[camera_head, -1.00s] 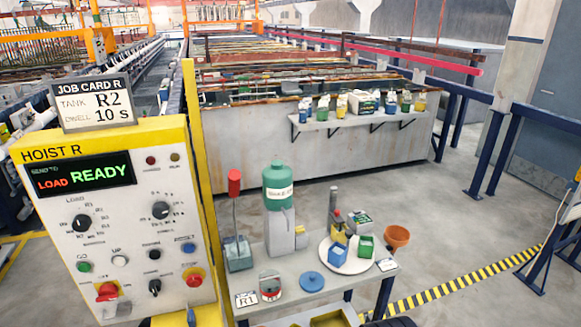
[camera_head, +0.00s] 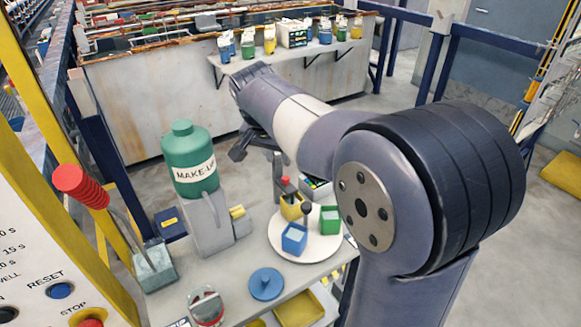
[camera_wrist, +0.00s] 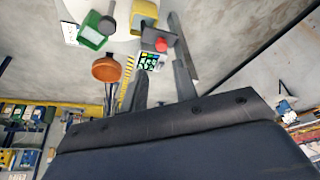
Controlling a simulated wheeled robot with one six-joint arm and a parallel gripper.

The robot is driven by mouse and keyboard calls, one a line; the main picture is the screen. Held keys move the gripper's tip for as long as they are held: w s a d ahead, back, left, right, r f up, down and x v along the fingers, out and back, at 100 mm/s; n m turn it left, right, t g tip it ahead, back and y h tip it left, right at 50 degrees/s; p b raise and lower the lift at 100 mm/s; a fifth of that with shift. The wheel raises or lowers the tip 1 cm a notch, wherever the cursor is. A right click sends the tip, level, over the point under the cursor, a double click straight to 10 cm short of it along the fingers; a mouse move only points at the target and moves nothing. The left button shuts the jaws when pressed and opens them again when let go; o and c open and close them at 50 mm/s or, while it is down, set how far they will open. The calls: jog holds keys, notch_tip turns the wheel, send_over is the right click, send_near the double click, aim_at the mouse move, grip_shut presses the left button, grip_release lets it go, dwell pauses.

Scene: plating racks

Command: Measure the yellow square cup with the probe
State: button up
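The yellow square cup (camera_head: 289,212) stands on a round white plate (camera_head: 272,236) on the bench, beside a blue square cup (camera_head: 294,240) and a green square cup (camera_head: 330,220). It also shows at the top of the wrist view (camera_wrist: 144,14). A red-topped item in a grey block (camera_head: 286,185), possibly the probe, stands just behind the yellow cup; its red top is clear in the wrist view (camera_wrist: 161,45). A small meter (camera_wrist: 148,62) lies beside it. My gripper (camera_wrist: 161,80) is open and empty, its fingers apart, behind and above these things.
A green make-up bottle (camera_head: 190,160) on a grey stand is left of the plate. A blue lid (camera_head: 266,284) lies in front. An orange pot (camera_wrist: 106,69) is near my fingers in the wrist view. My arm covers the bench's right end. A shelf (camera_head: 270,62) holds several containers behind.

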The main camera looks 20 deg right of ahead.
aim_at(285, 178)
jog(key=x, duration=1)
jog(key=shift+w+d+f+p, duration=0.1)
jog(key=shift+w+f+p, duration=0.2)
jog(key=shift+p, duration=0.1)
jog(key=shift+c, duration=0.5)
grip_shut()
